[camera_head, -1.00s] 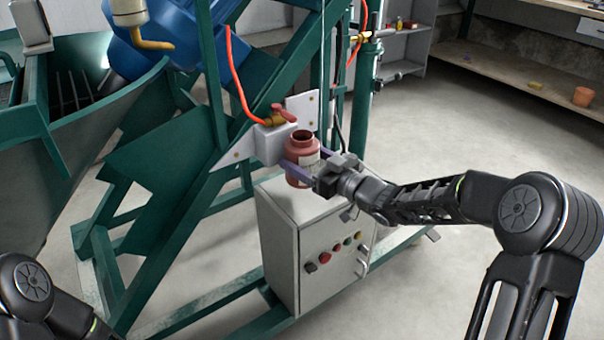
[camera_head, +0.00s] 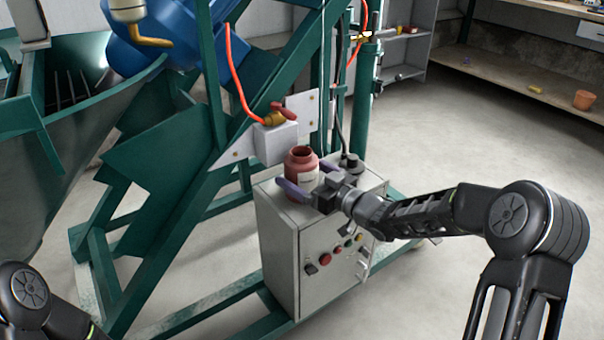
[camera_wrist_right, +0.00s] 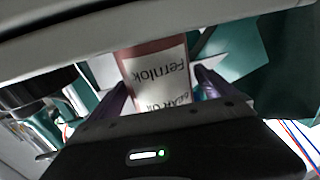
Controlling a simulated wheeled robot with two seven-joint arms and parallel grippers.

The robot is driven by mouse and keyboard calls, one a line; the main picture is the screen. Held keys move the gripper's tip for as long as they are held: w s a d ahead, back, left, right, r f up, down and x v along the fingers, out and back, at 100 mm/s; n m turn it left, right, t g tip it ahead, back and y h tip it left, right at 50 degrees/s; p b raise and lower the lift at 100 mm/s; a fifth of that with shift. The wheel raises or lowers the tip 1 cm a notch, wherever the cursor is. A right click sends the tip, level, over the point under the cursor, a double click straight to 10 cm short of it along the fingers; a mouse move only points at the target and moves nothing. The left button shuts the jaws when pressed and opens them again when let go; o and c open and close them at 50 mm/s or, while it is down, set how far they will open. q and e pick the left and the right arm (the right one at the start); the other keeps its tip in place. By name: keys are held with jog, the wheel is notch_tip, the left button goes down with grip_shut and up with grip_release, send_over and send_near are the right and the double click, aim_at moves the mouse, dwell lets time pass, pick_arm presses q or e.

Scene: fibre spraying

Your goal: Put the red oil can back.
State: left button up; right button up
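The red oil can (camera_head: 302,163), with a pale label, is upright at the top of the grey control cabinet (camera_head: 277,240). I cannot tell whether its base touches the cabinet top, since a finger covers part of it. My right gripper (camera_head: 308,180) comes from the right, with a purple finger on each side of the can, and is shut on it. In the right wrist view the can's labelled side (camera_wrist_right: 155,78) fills the space between the fingers. Only a piece of my left arm shows at the lower left; its gripper is out of view.
A white valve box (camera_head: 276,143) with a red-handled tap (camera_head: 279,114) is just behind and left of the can. Green frame beams (camera_head: 190,205) stand left of the cabinet. A grey shelf (camera_head: 405,55) and open floor lie to the right.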

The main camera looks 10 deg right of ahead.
jog(key=shift+r, duration=0.2)
jog(key=p+v, duration=0.2)
jog(key=v, duration=1)
jog(key=shift+p, duration=0.3)
